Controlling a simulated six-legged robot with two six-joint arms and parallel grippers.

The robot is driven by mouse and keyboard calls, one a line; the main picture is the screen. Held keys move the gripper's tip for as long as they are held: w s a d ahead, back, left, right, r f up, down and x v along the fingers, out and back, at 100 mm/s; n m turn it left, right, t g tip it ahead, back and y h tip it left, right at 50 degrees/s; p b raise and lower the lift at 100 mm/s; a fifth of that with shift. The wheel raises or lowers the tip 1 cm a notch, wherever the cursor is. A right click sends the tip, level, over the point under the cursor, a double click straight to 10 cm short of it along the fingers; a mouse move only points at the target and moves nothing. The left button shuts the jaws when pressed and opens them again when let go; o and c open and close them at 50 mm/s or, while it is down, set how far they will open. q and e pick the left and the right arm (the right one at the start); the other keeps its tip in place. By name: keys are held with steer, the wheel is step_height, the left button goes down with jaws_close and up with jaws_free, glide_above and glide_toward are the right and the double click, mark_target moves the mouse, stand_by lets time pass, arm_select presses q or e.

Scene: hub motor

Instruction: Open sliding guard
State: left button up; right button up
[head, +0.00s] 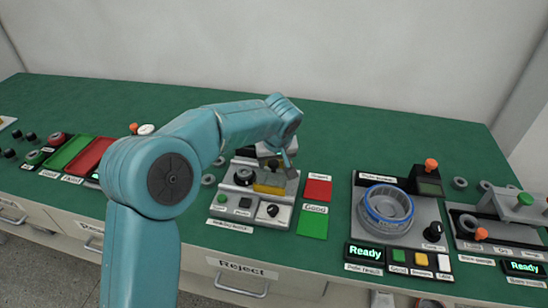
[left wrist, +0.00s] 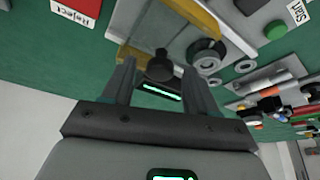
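The sliding guard (head: 268,188), with a yellow edge, sits on the grey station in the middle of the bench. In the left wrist view it shows as a yellow-edged frame (left wrist: 205,28) with a black knob (left wrist: 160,67) close by. My left gripper (head: 290,168) is over the right side of this station. In the left wrist view, its two fingers (left wrist: 160,78) stand apart, one on each side of the black knob, with visible gaps. It is open and holds nothing. Part of the station is hidden behind my left arm. My right gripper is not in view.
A red Reject card (head: 317,190) and a green Good card (head: 312,223) lie right of the station. Further right stands a panel with a blue-rimmed ring (head: 388,205) and a lit Ready display (head: 365,253). The back of the green bench is mostly clear.

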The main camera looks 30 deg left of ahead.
arm_select(q)
steer(key=v, duration=1.6)
steer(key=shift+r+p, duration=0.15)
steer(key=shift+p, duration=0.25)
steer(key=shift+a, duration=0.1)
